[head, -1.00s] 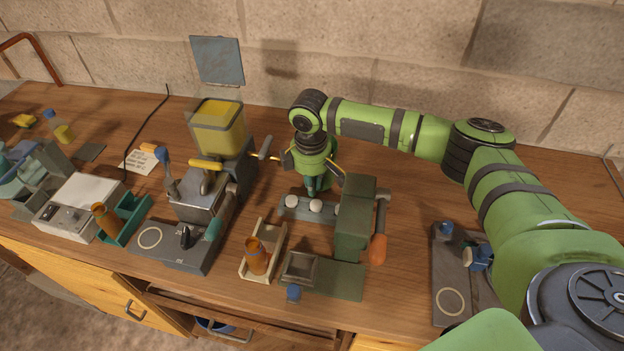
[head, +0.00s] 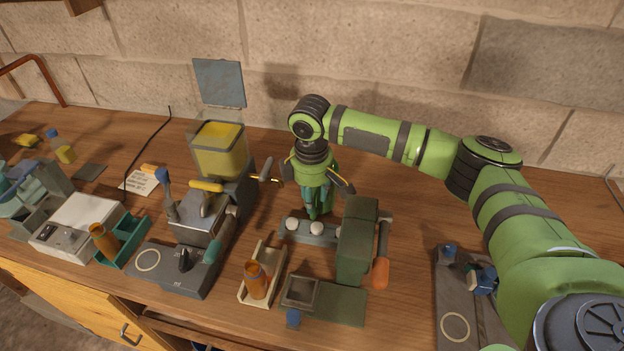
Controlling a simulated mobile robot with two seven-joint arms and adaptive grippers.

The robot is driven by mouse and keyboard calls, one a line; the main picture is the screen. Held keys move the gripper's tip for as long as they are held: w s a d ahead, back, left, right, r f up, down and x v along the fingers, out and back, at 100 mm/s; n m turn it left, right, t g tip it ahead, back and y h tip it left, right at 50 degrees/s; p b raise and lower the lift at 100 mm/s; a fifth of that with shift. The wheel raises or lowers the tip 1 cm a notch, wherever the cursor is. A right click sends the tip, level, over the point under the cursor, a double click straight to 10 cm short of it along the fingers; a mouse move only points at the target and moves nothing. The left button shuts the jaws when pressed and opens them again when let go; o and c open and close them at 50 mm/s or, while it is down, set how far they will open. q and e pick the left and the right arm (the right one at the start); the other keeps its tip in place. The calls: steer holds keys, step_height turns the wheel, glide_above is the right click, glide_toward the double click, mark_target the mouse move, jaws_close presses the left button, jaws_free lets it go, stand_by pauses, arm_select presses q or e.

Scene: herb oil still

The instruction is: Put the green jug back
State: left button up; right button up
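My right gripper (head: 316,188) points down at the middle of the worktop, behind a grey rack with round white knobs (head: 296,229). Its dark fingers are spread wide to left and right. A darker green thing, seemingly the green jug (head: 319,204), shows below the gripper body, between the spread fingers. The fingers seem to stand clear of it. Its upper part is hidden by the gripper, and I cannot tell exactly what its base rests on. My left gripper is not in view.
A machine with a yellow-filled hopper (head: 219,150) stands left of the gripper. A dark green box unit (head: 357,240) with an orange-ended handle is in front to the right. An amber bottle (head: 257,280) stands in a cream tray (head: 276,262). Bare wood (head: 415,215) lies right of the box unit.

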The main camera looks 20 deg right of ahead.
step_height(320, 180, up, 9)
steer(key=b, duration=0.1)
steer(key=shift+s+a+f+b, duration=0.2)
steer(key=shift+s+b, duration=0.05)
steer(key=shift+b, duration=0.15)
stand_by(0.9)
